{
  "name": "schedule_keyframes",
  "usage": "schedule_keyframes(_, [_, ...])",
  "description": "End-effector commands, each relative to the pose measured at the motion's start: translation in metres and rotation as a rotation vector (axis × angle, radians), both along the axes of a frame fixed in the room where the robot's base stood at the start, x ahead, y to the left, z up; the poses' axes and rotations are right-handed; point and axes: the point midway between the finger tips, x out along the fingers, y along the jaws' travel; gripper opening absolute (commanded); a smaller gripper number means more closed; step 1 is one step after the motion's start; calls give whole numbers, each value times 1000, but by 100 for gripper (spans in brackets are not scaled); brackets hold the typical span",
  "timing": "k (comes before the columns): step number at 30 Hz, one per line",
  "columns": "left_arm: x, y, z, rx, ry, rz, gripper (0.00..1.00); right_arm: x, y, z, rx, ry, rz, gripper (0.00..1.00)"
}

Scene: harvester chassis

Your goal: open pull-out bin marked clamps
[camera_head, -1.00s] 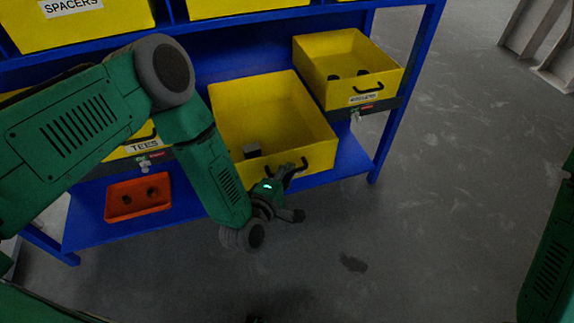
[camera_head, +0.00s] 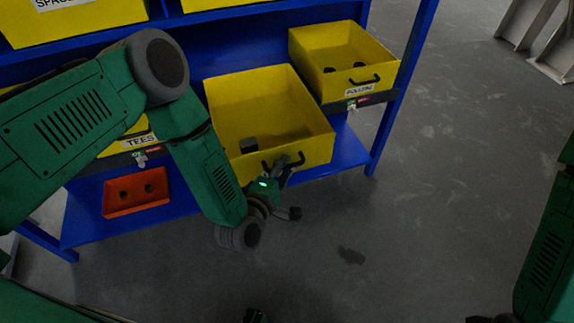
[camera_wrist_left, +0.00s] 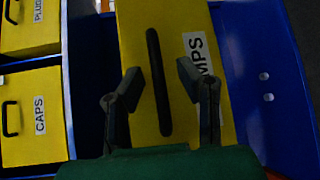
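The yellow clamps bin (camera_head: 305,118) stands well out from the lower shelf of the blue rack, open at the top, with a dark block (camera_head: 248,145) inside. Its front and partly hidden label "MPS" (camera_wrist_left: 199,55) show in the left wrist view. Its dark bar handle (camera_wrist_left: 158,82) lies between the two fingers of my left gripper (camera_wrist_left: 160,80), with yellow showing on both sides. My left gripper (camera_head: 283,188) is open at the bin's front in the head view.
Another yellow bin (camera_head: 335,62) is out at the upper right. A bin labelled "TEES" (camera_head: 140,140) and a red tray (camera_head: 137,193) are at the left. A "CAPS" bin (camera_wrist_left: 32,110) is beside the clamps bin.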

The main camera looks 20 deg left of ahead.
Motion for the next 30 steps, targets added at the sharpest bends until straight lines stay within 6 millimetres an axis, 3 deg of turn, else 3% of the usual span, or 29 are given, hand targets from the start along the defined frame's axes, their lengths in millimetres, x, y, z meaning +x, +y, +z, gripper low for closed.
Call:
schedule_keyframes(9, [-64, 12, 7, -1, 8, -2, 31, 0, 0, 0, 0, -1, 0, 40])
schedule_keyframes(15, [-95, 18, 11, 0, 6, -2, 31, 1, 0, 0, 0, -1, 0, 40])
schedule_keyframes(21, [-106, 21, 13, 0, 4, 0, 31, 1, 0, 0, 0, -1, 0, 40])
schedule_keyframes(30, [-106, 21, 13, 1, 4, -1, 31, 3, 0, -1, 0, 1, 0, 40])
